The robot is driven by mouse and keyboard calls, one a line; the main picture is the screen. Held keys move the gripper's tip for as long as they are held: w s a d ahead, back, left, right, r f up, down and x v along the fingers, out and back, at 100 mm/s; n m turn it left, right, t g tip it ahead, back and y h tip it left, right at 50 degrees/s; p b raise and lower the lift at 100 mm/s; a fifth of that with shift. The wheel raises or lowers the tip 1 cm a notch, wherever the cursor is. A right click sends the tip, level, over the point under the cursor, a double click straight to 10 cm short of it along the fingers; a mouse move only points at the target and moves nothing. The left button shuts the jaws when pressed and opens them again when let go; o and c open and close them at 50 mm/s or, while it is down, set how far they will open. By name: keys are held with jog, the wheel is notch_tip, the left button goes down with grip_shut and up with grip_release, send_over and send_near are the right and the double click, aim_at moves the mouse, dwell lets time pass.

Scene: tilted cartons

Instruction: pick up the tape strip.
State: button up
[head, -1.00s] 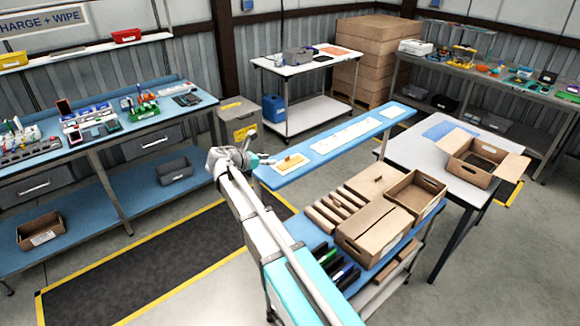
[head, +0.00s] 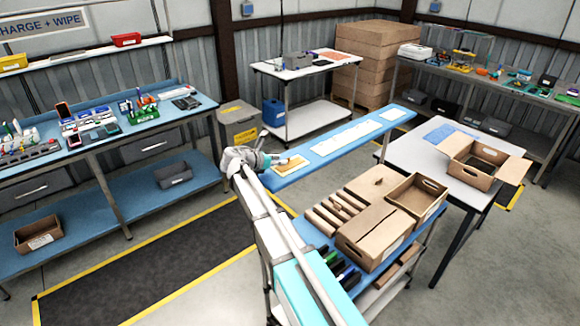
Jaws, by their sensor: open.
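A small tan strip, which looks like the tape strip (head: 291,164), lies on a pale card near the left end of the long blue shelf (head: 271,182). It is small in the head view, so its fine shape is unclear. My gripper (head: 276,158) is at that end of the shelf, just left of the strip and close to it. My gripper is open, with nothing visible held in it. I cannot tell whether the fingertips touch the strip or the card.
White sheets (head: 346,137) lie farther along the shelf. Below and in front are a closed carton (head: 372,236), an open carton (head: 416,198) and several brown dividers. An opened carton (head: 478,164) stands on the grey table at right. A blue workbench (head: 110,140) is at left.

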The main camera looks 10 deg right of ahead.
aim_at(290, 163)
jog(key=shift+b+x, duration=0.4)
jog(key=shift+x, duration=1.05)
grip_shut()
